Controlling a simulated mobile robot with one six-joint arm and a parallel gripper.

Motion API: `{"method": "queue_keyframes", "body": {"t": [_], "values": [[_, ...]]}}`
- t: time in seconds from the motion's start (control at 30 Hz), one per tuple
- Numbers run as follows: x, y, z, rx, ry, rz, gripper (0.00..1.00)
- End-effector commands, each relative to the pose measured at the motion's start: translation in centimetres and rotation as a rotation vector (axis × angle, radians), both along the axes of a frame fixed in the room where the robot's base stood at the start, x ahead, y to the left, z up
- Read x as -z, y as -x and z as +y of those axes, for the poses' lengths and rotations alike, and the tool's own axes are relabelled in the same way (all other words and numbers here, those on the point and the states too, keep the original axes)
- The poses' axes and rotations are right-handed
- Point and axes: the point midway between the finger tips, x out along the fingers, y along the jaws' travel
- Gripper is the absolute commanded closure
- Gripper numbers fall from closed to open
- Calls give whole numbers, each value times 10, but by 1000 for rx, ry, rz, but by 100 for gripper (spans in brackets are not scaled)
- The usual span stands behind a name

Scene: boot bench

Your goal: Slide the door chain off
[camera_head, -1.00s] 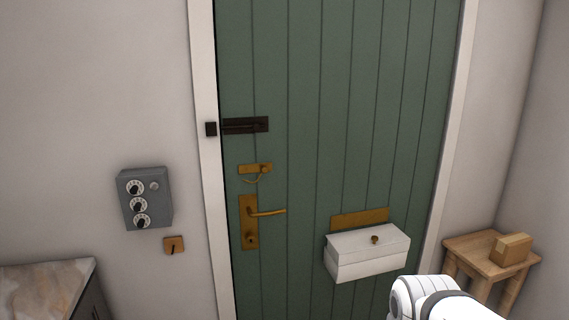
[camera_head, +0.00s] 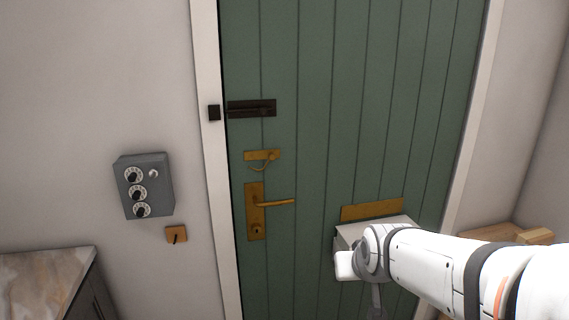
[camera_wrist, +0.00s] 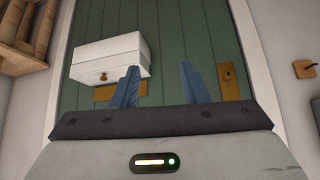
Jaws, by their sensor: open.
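The brass door chain (camera_head: 262,167) hangs in a short loop below its brass track plate (camera_head: 258,155) on the green door (camera_head: 325,95). Its knob sits toward the right part of the plate. The chain is above the brass lever handle (camera_head: 275,203). In the wrist view my gripper (camera_wrist: 158,85) has two blue fingers spread apart with nothing between them. The wrist view shows the door, the white box and a brass plate (camera_wrist: 230,80), but I cannot make out the chain there. In the head view my arm reaches in from the right, and the fingers cannot be seen.
A dark bolt (camera_head: 252,108) sits above the chain. A white box (camera_wrist: 110,57) on the door is partly hidden behind my arm in the head view. A grey dial box (camera_head: 143,186) and small brass switch (camera_head: 176,235) are on the left wall. A wooden stool (camera_head: 490,232) stands right.

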Motion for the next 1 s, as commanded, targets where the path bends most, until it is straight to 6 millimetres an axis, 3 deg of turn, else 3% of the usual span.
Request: {"method": "queue_keyframes", "body": {"t": [0.03, 0.2, 0.4, 0.5, 0.67, 0.87, 1.0], "values": [[-1, -32, 11, -18, -9, -84, 60], [-27, -129, 53, -75, -53, -420, 60], [-58, -208, 109, -128, -126, -808, 60], [-70, -229, 133, -146, -165, -980, 60], [-81, -244, 160, -162, -215, -1181, 60], [-88, -249, 172, -166, -242, -1287, 60], [-97, -263, 176, -165, -244, -1296, 60]]}}
